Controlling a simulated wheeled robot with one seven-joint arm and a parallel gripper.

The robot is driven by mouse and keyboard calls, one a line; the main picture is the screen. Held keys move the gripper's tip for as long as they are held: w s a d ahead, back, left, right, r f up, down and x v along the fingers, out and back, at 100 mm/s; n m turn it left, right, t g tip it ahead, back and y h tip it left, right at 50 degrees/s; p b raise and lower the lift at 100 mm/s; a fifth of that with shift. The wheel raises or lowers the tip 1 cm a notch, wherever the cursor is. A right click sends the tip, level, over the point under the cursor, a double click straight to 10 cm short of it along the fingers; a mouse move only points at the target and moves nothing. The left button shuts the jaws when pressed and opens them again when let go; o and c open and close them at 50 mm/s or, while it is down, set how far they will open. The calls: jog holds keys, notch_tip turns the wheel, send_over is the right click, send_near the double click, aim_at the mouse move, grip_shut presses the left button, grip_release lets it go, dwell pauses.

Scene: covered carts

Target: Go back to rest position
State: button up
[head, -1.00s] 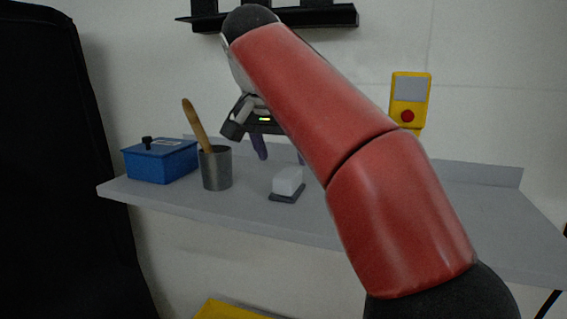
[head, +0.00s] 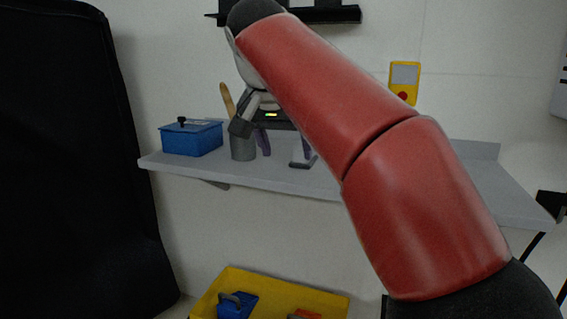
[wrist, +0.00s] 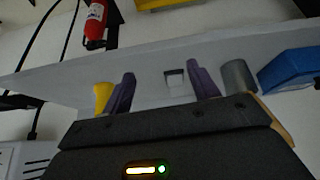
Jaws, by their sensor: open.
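My gripper (head: 284,148) is in front of the wall shelf in the head view, with its two purple fingers spread apart. My red arm crosses the middle of the head view.
The grey shelf (head: 200,172) holds a blue box (head: 192,138) and a grey cup (head: 243,148) with a wooden handle (head: 227,99). A yellow device (head: 404,76) is above the shelf. A yellow crate (head: 275,284) is below. A black cover (head: 70,160) fills the left. A red extinguisher (wrist: 96,22) shows in the wrist view.

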jog(key=s+d+f+n, duration=0.1)
jog(key=s+d+f, duration=0.4)
jog(key=s+f, duration=0.2)
jog(key=s+d+f+n+y, duration=0.1)
jog(key=s+d+f, duration=0.4)
jog(key=f, duration=0.6)
jog(key=s+d+f+n+y, duration=0.1)
jog(key=s+d+f, duration=0.4)
jog(key=s+f, duration=0.4)
jog(key=shift+s+f, duration=0.35)
jog(key=shift+s, duration=0.2)
